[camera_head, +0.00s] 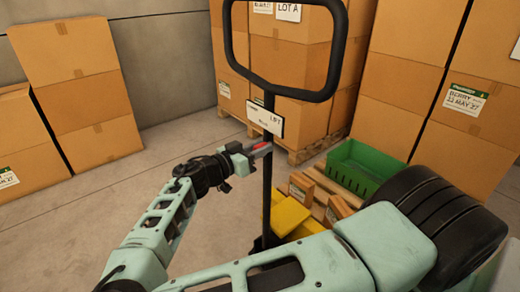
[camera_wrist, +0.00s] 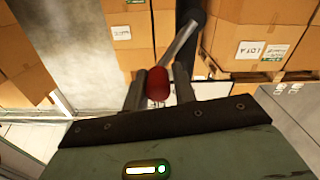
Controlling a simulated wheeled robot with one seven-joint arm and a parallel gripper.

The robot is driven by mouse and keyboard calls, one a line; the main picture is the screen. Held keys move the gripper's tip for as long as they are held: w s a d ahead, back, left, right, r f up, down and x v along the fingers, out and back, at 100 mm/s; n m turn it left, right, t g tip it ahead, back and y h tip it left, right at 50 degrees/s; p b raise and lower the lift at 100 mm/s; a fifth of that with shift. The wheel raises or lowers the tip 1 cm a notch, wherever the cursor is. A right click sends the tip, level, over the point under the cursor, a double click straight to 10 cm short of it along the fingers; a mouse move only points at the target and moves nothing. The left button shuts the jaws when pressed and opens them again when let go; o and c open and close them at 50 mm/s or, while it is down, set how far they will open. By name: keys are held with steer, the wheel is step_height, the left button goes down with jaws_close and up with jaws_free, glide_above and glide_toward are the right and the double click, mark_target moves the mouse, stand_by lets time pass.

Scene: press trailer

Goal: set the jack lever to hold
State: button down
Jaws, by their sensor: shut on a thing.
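The jack's dark upright post (camera_head: 268,190) rises to a black loop handle (camera_head: 228,45) in the head view. A white label plate (camera_head: 264,119) is fixed on the post; its small words are hard to read. The jack lever's red knob (camera_head: 261,146) is just below the plate, beside the post. My gripper (camera_head: 257,149) reaches it from the left and is shut on the knob. In the wrist view the red knob (camera_wrist: 157,83) sits between my two fingers, and the lever's grey rod (camera_wrist: 178,42) slants up right toward the dark post. My fingers partly hide the lever in the head view.
Stacked cartons (camera_head: 285,60) on a pallet stand behind the post, with more cartons at left and right. The floor at left is clear.

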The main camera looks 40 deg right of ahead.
steer(key=shift+w+d+r+n+p, duration=0.15)
steer(key=shift+w+n+p, duration=0.3)
steer(key=shift+n, duration=0.65)
steer(key=shift+w+r+n+p, duration=0.2)
steer(key=shift+w+n, duration=0.35)
steer(key=shift+n, duration=0.55)
steer(key=shift+w+d+r+n+p, duration=0.15)
steer(key=shift+w+n+p, duration=0.3)
steer(key=shift+n, duration=0.65)
steer(key=shift+w, duration=0.1)
steer(key=c, duration=1.2)
jaws_free()
steer(key=shift+w+a, duration=0.1)
steer(key=shift+w, duration=0.05)
steer(key=a+b, duration=0.2)
steer(key=a, duration=1.5)
steer(key=shift+s+a, duration=0.2)
